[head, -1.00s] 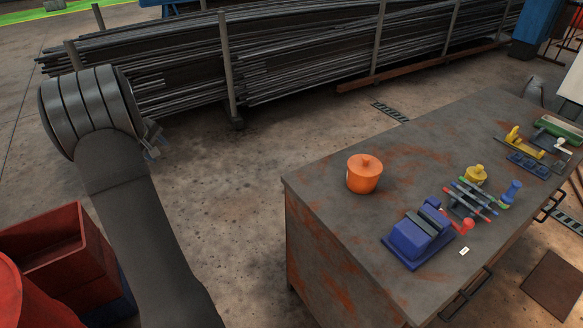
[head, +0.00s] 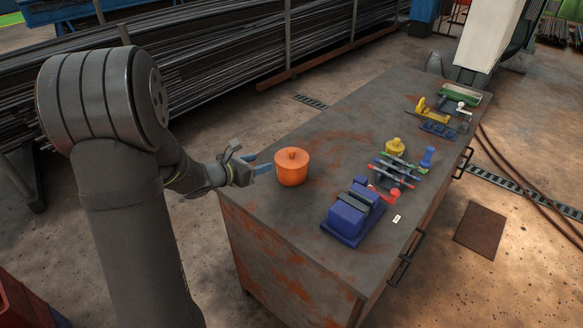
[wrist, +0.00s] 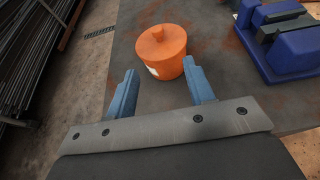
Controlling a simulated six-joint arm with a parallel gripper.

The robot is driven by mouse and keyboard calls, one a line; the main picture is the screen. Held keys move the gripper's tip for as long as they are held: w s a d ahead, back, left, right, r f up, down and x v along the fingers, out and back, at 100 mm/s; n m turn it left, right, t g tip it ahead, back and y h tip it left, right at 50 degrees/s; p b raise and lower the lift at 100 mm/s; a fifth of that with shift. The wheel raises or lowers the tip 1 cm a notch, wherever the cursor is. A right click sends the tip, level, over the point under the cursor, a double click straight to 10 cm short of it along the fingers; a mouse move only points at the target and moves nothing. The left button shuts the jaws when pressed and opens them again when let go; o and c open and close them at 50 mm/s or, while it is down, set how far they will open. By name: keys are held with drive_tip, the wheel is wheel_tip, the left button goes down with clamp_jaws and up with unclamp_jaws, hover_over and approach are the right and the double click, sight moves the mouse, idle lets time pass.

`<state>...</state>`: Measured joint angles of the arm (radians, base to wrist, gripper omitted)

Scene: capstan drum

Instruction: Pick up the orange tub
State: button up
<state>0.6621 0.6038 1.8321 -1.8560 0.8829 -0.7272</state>
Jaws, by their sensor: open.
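The orange tub (head: 292,169) with a knobbed lid stands upright near the left end of the workbench top. In the head view my gripper (head: 264,168) is just left of it, with its blue fingers pointing toward it. In the wrist view the tub (wrist: 162,52) is ahead of my gripper (wrist: 162,82), beyond the fingertips and nearer the right finger. The fingers are apart, with nothing between them. A pale label shows on the tub's lower left side in the wrist view. I cannot tell whether the right fingertip touches the tub.
A blue vise (head: 352,212) stands on the bench (head: 300,222) to the right of the tub. A yellow pot (head: 395,146), coloured hand tools and a green tray (head: 458,96) lie farther back. Bench top around the tub is clear. Metal bars are stacked behind on the floor.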

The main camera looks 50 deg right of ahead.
approach(290, 151)
drive_tip(key=x, duration=0.5)
drive_tip(key=shift+s+f, duration=0.25)
drive_tip(key=shift+f, duration=0.1)
drive_tip(key=shift+r+x, duration=0.1)
drive_tip(key=shift+x, duration=1.35)
drive_tip(key=shift+r+x, duration=0.15)
drive_tip(key=shift+x, duration=1.3)
drive_tip(key=shift+w, duration=0.2)
drive_tip(key=shift+c, duration=0.5)
clamp_jaws()
drive_tip(key=shift+r, duration=0.1)
